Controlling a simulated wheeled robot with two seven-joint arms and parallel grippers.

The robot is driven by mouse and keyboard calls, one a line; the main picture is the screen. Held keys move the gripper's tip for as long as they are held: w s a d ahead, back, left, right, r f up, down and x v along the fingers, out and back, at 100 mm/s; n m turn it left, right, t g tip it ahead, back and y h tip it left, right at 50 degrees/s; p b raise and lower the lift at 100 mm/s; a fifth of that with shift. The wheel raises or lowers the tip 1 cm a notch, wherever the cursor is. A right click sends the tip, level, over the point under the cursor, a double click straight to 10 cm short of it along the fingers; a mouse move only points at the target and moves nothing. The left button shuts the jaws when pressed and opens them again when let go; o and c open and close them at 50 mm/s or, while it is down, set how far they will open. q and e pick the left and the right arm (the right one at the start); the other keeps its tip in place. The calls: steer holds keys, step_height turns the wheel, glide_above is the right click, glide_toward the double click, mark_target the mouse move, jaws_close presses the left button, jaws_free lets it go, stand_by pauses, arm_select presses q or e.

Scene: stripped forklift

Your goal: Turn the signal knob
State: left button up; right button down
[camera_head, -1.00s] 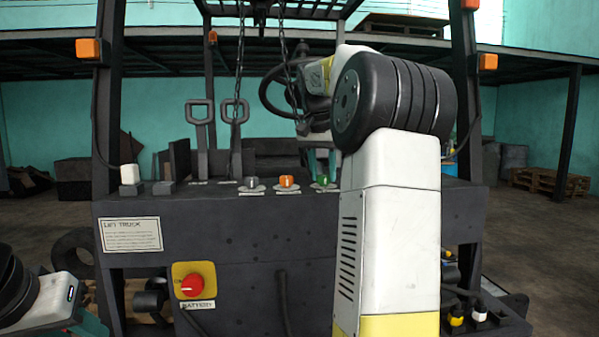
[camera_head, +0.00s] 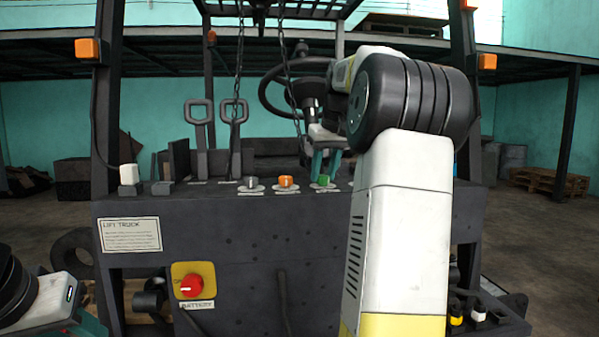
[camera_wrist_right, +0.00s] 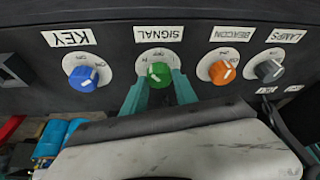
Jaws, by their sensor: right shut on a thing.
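The green signal knob (camera_wrist_right: 158,75) sits on a round white plate under an upside-down SIGNAL label (camera_wrist_right: 159,33) in the wrist view. My right gripper (camera_wrist_right: 159,86) has its teal fingers on either side of the knob and is shut on it. A pale mark shows on the knob's face. In the head view the green knob (camera_head: 323,180) is on the truck's dark top panel, with my right gripper (camera_head: 324,169) coming down over it. My left arm enters at the lower left, with its fingertips out of frame.
In the wrist view, a blue key knob (camera_wrist_right: 83,78) and an orange beacon knob (camera_wrist_right: 222,72) flank the green one, with a grey lamps knob (camera_wrist_right: 269,70) farther right. The steering wheel (camera_head: 270,92) and hanging chains are close to my right arm. A red battery knob (camera_head: 191,285) is below.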

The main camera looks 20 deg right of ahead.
steer(key=shift+n, duration=0.5)
steer(key=c, duration=1)
jaws_free()
steer(key=shift+o, duration=0.2)
steer(key=v, duration=0.7)
steer(key=shift+d+r, duration=0.2)
steer(key=shift+r, duration=0.2)
steer(key=shift+s, duration=0.15)
